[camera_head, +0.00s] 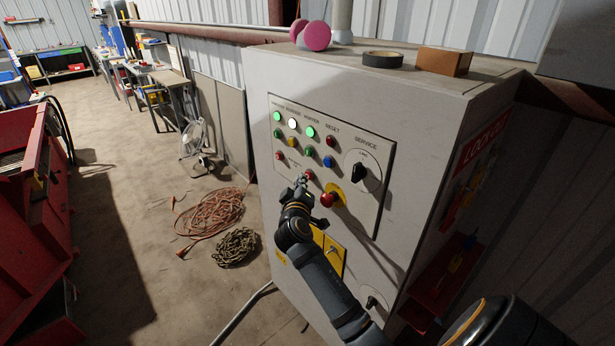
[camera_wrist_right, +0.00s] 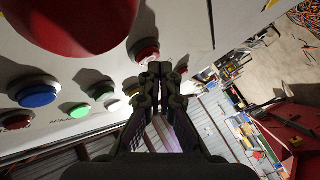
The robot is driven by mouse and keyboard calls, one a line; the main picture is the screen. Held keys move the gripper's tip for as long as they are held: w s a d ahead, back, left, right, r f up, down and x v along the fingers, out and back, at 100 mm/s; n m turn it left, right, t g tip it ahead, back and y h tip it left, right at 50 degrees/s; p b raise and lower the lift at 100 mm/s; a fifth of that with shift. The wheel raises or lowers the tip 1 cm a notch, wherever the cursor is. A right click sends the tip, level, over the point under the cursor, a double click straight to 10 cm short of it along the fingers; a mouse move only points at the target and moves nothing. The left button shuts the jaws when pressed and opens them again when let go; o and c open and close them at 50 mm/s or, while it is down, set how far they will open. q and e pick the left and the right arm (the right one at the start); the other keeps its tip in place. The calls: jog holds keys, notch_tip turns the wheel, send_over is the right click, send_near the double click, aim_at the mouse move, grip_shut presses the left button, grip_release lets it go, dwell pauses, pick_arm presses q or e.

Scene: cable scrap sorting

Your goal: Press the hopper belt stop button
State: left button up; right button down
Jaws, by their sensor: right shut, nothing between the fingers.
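The grey control cabinet (camera_head: 400,110) carries a light panel (camera_head: 385,148) with rows of coloured buttons and lamps. Small red buttons (camera_head: 280,155) sit in the lower row, one of them (camera_head: 310,174) close to my right gripper. Labels there are too small to tell which is the hopper belt stop. My right gripper (camera_head: 303,182) is shut and empty, its tips close to the panel's lower buttons. In the right wrist view a red button (camera_wrist_right: 145,50) is just left of and above the fingertips (camera_wrist_right: 162,72). Whether they touch it I cannot tell. My left gripper is not in view.
A large red mushroom button (camera_head: 328,200) on a yellow base is right of the gripper; it looms at the wrist view's top left (camera_wrist_right: 85,15). A black rotary switch (camera_head: 359,173) is further right. A tape roll (camera_head: 382,59) and box (camera_head: 443,61) lie on top.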

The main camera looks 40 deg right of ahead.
jog(key=shift+d, duration=0.45)
dwell(0.6)
dwell(0.4)
jog(key=shift+a, duration=0.9)
jog(key=shift+s+a+b, duration=0.15)
jog(key=shift+a+b, duration=0.3)
jog(key=shift+a, duration=0.8)
jog(key=shift+s+a+b, duration=0.1)
jog(key=shift+a+b, duration=0.3)
jog(key=shift+a, duration=0.8)
